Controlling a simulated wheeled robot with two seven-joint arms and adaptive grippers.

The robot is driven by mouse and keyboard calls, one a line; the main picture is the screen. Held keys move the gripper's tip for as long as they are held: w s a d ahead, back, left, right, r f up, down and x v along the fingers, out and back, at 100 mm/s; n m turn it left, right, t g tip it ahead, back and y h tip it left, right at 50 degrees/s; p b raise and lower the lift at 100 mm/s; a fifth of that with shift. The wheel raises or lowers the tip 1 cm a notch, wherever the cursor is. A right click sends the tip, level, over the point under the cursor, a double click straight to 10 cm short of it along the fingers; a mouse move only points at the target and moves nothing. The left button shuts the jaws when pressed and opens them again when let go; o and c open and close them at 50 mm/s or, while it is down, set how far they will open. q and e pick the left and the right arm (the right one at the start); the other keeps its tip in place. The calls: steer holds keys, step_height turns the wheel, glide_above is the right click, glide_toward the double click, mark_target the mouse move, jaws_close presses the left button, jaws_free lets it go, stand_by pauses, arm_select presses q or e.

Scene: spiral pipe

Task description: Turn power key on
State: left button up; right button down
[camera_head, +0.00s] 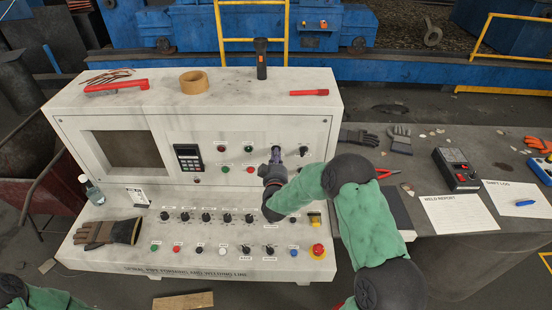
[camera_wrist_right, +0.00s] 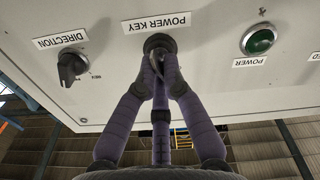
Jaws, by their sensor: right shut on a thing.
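The power key (camera_wrist_right: 158,44) is a dark round switch on the white panel, under its POWER KEY label in the wrist view, which shows the panel upside down. My right gripper (camera_wrist_right: 160,78) has its purple fingers closed together on the key, hiding most of its handle, so its exact angle cannot be told. In the head view the right gripper (camera_head: 276,155) reaches the upright panel face. A green POWER lamp (camera_wrist_right: 259,40) sits beside the key; whether it is lit is unclear. Only my left arm shows, at the bottom left corner; its gripper is out of view.
The DIRECTION knob (camera_wrist_right: 71,66) is close on the key's other side. A keypad (camera_head: 188,157) and several buttons share the console. A side table (camera_head: 440,240) holds papers and a control box (camera_head: 456,170).

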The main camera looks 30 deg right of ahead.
steer(key=shift+s+d+f+m+b, duration=0.1)
steer(key=shift+m+b, duration=2.65)
steer(key=shift+b, duration=0.5)
steer(key=shift+s+d+f+m+b, duration=0.1)
steer(key=shift+m+b, duration=2.65)
steer(key=shift+b, duration=0.5)
steer(key=shift+w, duration=0.1)
steer(key=c, duration=1.4)
jaws_free()
steer(key=shift+o, duration=0.2)
steer(key=v, duration=1.2)
steer(key=shift+a, duration=0.1)
